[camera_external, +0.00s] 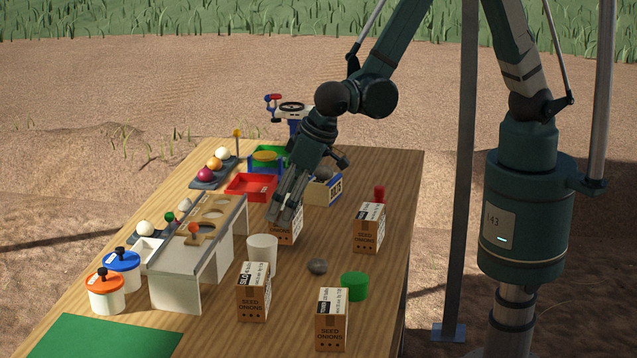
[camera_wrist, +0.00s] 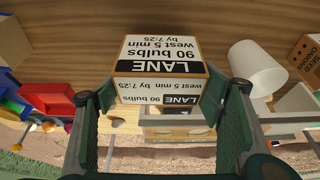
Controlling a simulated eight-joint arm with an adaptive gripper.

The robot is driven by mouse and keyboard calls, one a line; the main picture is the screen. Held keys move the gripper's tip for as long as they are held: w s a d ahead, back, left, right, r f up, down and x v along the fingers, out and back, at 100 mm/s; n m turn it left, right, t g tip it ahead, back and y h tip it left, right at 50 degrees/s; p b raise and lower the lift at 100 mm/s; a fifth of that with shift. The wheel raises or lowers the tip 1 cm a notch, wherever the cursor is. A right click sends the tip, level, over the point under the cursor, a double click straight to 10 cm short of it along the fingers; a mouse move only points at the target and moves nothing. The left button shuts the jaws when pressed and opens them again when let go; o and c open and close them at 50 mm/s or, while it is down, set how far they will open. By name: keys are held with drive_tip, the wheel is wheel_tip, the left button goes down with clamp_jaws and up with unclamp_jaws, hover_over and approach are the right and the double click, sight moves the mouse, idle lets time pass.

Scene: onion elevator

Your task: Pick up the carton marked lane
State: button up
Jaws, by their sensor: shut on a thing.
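The carton marked LANE is a brown box with a white and black label. It shows large and upside down in the wrist view (camera_wrist: 162,62), reading "LANE", "90 bulbs" and "west 5 min by 7:25". In the external view the carton (camera_external: 287,236) is at the middle of the wooden table, partly hidden by my gripper (camera_external: 284,218). In the wrist view, the green fingers of my gripper (camera_wrist: 152,103) are on both sides of the carton, shut on it. I cannot tell whether its base touches the table.
Similar seed onion cartons stand to the right (camera_external: 368,228) and in front (camera_external: 253,291) (camera_external: 331,319). A red tray (camera_external: 250,187) lies behind. A grey stone (camera_external: 317,266) and green pot (camera_external: 354,286) are nearby.

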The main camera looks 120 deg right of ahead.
drive_tip(key=shift+r+p, duration=0.45)
drive_tip(key=shift+r, duration=3.2)
